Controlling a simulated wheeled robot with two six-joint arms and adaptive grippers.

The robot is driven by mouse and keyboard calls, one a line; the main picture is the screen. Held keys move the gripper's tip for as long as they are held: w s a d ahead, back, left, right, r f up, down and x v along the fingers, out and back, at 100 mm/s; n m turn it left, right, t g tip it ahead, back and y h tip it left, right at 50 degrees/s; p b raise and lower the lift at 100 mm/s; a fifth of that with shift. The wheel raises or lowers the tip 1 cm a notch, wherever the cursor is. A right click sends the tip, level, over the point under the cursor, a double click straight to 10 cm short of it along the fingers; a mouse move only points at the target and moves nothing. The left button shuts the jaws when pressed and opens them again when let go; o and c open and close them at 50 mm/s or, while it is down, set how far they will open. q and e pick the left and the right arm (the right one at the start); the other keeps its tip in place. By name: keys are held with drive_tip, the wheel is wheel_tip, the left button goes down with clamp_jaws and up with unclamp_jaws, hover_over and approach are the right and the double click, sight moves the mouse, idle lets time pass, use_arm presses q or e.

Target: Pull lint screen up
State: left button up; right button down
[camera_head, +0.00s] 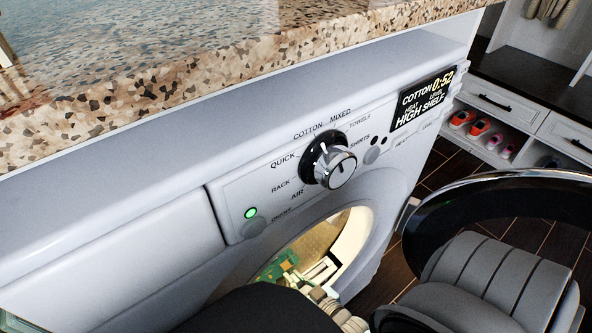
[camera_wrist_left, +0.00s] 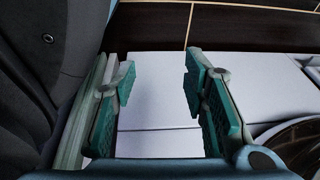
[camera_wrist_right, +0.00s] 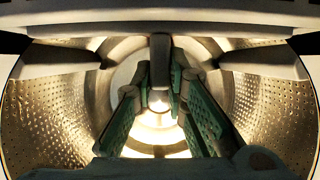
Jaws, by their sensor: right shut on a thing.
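The white dryer (camera_head: 110,235) stands under the counter with its round opening lit from inside. My right gripper (camera_head: 283,268) reaches into this opening. In the right wrist view, its green-padded fingers (camera_wrist_right: 163,85) close on both sides of a narrow grey upright tab (camera_wrist_right: 160,48), which looks like the lint screen's handle. The rest of the screen cannot be told apart. The perforated metal drum (camera_wrist_right: 50,115) surrounds the fingers. My left gripper (camera_wrist_left: 160,85) is open and empty, with white panels and dark floor beyond it.
A speckled stone counter (camera_head: 200,65) overhangs the dryer top. The dial (camera_head: 335,167) and display (camera_head: 424,99) sit on the front panel. The open door's dark rim (camera_head: 450,200) stands at the right. Drawers (camera_head: 495,100) and a shoe shelf lie beyond tiled floor.

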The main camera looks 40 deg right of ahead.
use_arm(q)
drive_tip(key=s+a+r+g+p, duration=0.2)
drive_tip(key=s+a+r+p, duration=0.1)
drive_tip(key=s+p, duration=0.4)
use_arm(e)
wheel_tip(320, 180, up, 6)
drive_tip(key=shift+f+b, duration=0.1)
drive_tip(key=shift+b, duration=0.6)
use_arm(q)
wheel_tip(320, 180, up, 10)
drive_tip(key=s+d+p, duration=0.2)
drive_tip(key=d+p, duration=0.1)
drive_tip(key=p, duration=0.7)
drive_tip(key=shift+s+f, duration=0.15)
drive_tip(key=shift+s, duration=0.2)
use_arm(e)
wheel_tip(320, 180, up, 9)
use_arm(q)
drive_tip(key=shift+a+f, duration=0.1)
use_arm(e)
drive_tip(key=shift+w+r, duration=0.15)
drive_tip(key=shift+r, duration=0.05)
drive_tip(key=c, duration=1.8)
unclamp_jaws()
drive_tip(key=shift+o, duration=1)
use_arm(q)
drive_tip(key=shift+a, duration=0.1)
use_arm(e)
drive_tip(key=shift+s, duration=0.2)
